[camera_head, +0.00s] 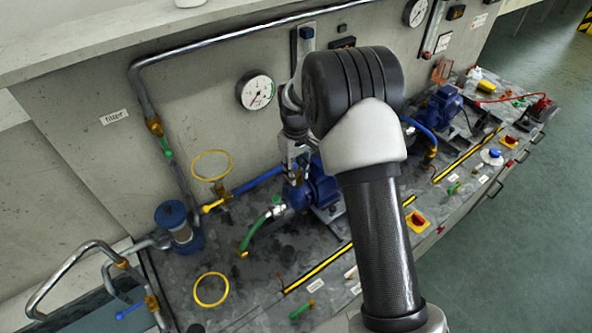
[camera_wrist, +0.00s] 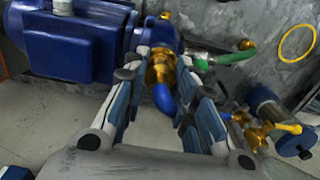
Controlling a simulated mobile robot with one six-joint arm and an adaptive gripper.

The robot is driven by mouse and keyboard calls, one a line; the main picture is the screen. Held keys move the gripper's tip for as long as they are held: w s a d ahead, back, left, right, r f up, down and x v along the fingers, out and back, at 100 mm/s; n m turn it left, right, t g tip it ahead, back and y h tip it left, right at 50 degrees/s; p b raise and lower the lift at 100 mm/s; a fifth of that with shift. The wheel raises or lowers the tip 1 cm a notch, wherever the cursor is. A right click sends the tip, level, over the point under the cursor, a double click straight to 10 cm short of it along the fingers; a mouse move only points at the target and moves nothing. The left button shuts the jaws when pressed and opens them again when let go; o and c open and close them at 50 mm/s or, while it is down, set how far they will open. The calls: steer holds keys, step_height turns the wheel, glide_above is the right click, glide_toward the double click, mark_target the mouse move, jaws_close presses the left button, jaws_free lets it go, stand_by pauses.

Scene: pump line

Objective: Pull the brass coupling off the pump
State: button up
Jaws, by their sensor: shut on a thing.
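The blue pump (camera_wrist: 72,48) fills the upper left of the wrist view; in the head view the pump (camera_head: 318,188) stands on the bench, partly behind my arm. The brass coupling (camera_wrist: 160,70) is at the pump's end, with a blue hose (camera_wrist: 164,98) leaving it. My gripper (camera_wrist: 156,72) is shut on the coupling, one finger on each side. Whether the coupling still touches the pump cannot be told. In the head view my gripper (camera_head: 297,158) is partly hidden by my arm, and the coupling is hidden; the blue hose (camera_head: 258,180) runs left to a brass valve (camera_head: 220,190).
A green hose (camera_head: 256,229) with a metal fitting is close beside the pump. A blue-capped filter (camera_head: 178,228) and bent pipes stand at left. Yellow rings (camera_head: 211,290) mark the bench and wall. A second blue pump (camera_head: 440,105) is at right. A gauge (camera_head: 256,91) hangs behind.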

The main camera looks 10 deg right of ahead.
jaws_close()
steer(key=shift+r, duration=0.15)
steer(key=shift+o, duration=0.7)
jaws_free()
jaws_close()
steer(key=shift+r, duration=0.1)
steer(key=shift+r+p, duration=1.55)
steer(key=shift+r, duration=0.4)
